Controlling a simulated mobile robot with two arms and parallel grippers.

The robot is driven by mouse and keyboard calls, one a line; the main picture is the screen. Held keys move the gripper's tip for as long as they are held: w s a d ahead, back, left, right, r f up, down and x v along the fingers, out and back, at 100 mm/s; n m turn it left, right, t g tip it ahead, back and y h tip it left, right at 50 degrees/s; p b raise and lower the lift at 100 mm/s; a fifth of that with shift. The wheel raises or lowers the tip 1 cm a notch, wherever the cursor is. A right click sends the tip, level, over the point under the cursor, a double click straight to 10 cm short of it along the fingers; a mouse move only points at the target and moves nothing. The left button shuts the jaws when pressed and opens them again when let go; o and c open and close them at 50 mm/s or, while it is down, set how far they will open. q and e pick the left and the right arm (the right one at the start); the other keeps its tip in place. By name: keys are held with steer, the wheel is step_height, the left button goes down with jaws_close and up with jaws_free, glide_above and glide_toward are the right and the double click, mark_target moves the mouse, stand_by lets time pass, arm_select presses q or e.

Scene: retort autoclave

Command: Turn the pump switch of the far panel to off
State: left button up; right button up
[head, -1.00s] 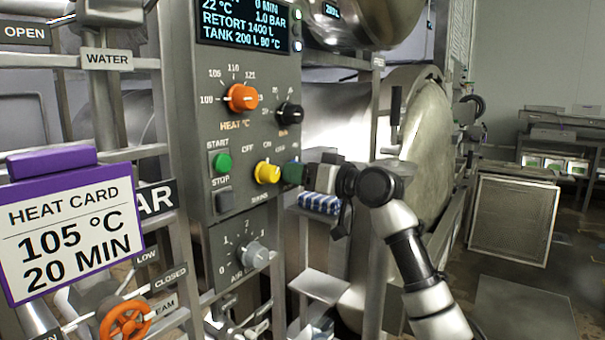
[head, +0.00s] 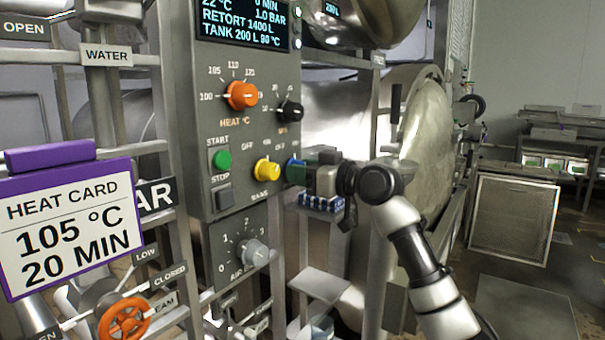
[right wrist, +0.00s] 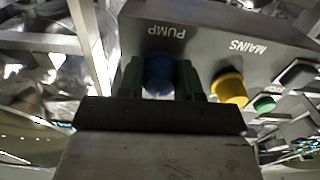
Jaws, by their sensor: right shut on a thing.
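The panel (head: 245,130) faces me at the middle left of the head view. Its pump switch is a blue knob (right wrist: 158,72), under the label PUMP in the right wrist view, where the picture is upside down. My right gripper (right wrist: 159,80) is shut on the blue knob, one dark green finger on each side. In the head view my right gripper (head: 297,172) covers most of the knob, and only a bit of blue (head: 292,163) shows. I cannot tell which mark the knob points to. My left gripper is not in view.
The yellow mains knob (head: 267,170) is close beside the right gripper. The green start button (head: 222,160), orange heat knob (head: 241,96) and grey air knob (head: 254,253) are on the panel too. A heat card (head: 75,228) stands at the left front.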

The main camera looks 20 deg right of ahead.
steer(key=n, duration=0.4)
steer(key=shift+d+n, duration=0.1)
steer(key=shift+n, duration=0.2)
steer(key=shift+n+b, duration=0.35)
steer(key=shift+n, duration=1.45)
steer(key=o, duration=0.9)
steer(key=shift+b+v, duration=1.35)
steer(key=shift+v, duration=4)
